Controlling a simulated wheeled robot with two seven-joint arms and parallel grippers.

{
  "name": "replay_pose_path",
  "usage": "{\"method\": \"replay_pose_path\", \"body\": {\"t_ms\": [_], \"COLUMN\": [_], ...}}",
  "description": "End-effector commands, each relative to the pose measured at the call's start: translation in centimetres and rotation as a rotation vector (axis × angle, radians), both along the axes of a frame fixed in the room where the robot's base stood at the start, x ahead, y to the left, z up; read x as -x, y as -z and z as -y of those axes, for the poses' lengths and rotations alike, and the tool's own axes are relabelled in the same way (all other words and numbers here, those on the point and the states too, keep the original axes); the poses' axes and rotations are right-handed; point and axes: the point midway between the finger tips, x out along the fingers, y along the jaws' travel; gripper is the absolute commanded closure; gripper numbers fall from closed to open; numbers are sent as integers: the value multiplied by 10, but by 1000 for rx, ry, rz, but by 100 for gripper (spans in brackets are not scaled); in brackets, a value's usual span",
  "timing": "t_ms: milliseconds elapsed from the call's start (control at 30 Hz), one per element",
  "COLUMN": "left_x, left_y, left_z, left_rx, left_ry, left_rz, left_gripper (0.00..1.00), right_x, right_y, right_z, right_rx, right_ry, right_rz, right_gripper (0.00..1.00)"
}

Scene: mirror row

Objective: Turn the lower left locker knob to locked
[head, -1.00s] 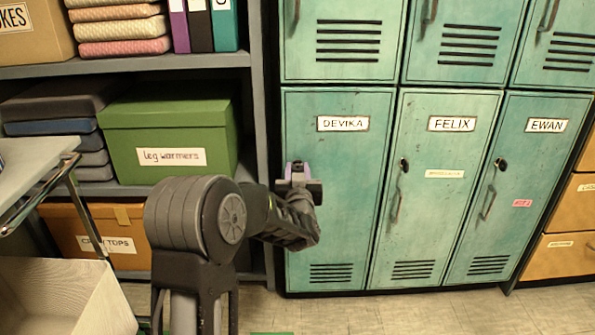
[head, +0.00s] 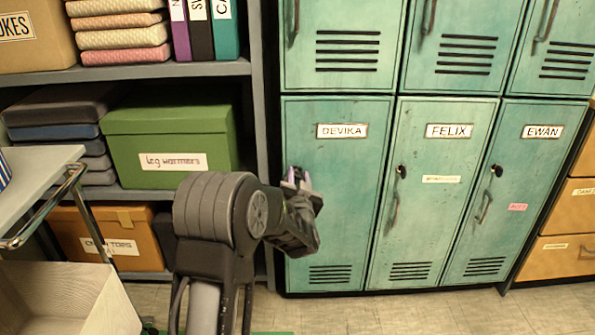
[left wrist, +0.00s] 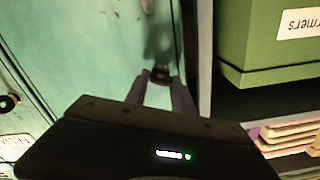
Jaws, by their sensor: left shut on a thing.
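The lower left locker, labelled DEVIKA (head: 345,210), is a shut teal door in the head view. My left gripper (head: 298,180) is at the left side of this door. In the left wrist view, which looks upside down, the tips of my left gripper (left wrist: 160,82) are closed on a small dark knob (left wrist: 161,73). In the head view my gripper and wrist hide the knob and handle, so I cannot read the knob's setting. My right gripper is in neither view.
The FELIX locker (head: 430,220) and EWAN locker (head: 520,200) stand to the right with dark knobs. A shelf with a green box (head: 165,145) is close on the left. A cart (head: 40,175) and pale open bin (head: 65,300) stand nearer left.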

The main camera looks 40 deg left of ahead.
Motion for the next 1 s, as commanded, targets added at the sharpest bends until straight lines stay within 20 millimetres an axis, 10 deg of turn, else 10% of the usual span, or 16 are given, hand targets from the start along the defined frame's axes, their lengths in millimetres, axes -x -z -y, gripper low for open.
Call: {"method": "replay_pose_path", "body": {"t_ms": [1000], "left_x": [-2], "left_y": [0], "left_z": [3], "left_rx": [-761], "left_ry": [2], "left_rz": [-579], "left_gripper": [100], "right_x": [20], "right_y": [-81], "right_z": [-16], "right_rx": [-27], "right_ry": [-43], "right_rz": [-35], "right_gripper": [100]}}
